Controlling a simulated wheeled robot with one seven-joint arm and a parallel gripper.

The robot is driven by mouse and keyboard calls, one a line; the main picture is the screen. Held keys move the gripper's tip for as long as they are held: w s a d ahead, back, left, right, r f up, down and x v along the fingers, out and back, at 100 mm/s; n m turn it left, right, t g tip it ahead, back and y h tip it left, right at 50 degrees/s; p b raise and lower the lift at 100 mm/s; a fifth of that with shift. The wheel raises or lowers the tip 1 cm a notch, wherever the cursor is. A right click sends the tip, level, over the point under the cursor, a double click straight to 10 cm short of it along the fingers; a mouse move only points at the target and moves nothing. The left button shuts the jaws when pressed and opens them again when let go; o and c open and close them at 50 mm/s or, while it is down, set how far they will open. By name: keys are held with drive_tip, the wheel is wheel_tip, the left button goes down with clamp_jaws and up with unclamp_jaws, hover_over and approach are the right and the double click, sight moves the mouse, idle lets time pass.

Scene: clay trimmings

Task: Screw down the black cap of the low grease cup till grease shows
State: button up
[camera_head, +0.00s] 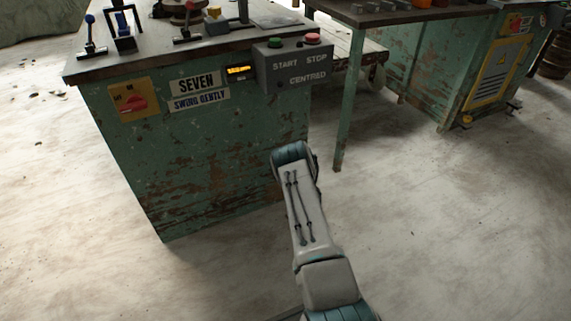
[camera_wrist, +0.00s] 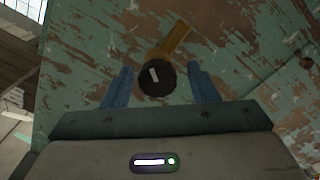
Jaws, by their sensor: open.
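The low grease cup shows in the wrist view. Its round black cap (camera_wrist: 157,79) has a short white mark, tilted slightly from upright. A brass-coloured fitting (camera_wrist: 177,40) runs from behind the cap up and to the right, against worn green panel. My gripper (camera_wrist: 159,70) is open. Its two blue fingers stand left and right of the cap, with a gap on each side. I cannot tell how far the fingertips reach in depth. No grease is visible around the cap. In the head view my own arm reaches toward the green cabinet, and the cup and gripper are hidden.
A second bench (camera_head: 400,14) has a leg right of my arm. The pale floor is clear in front.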

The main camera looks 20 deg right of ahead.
drive_tip(key=s+p, duration=0.4)
drive_tip(key=s, duration=0.9)
drive_tip(key=shift+s+d+p, duration=0.2)
drive_tip(key=shift+s+p, duration=0.2)
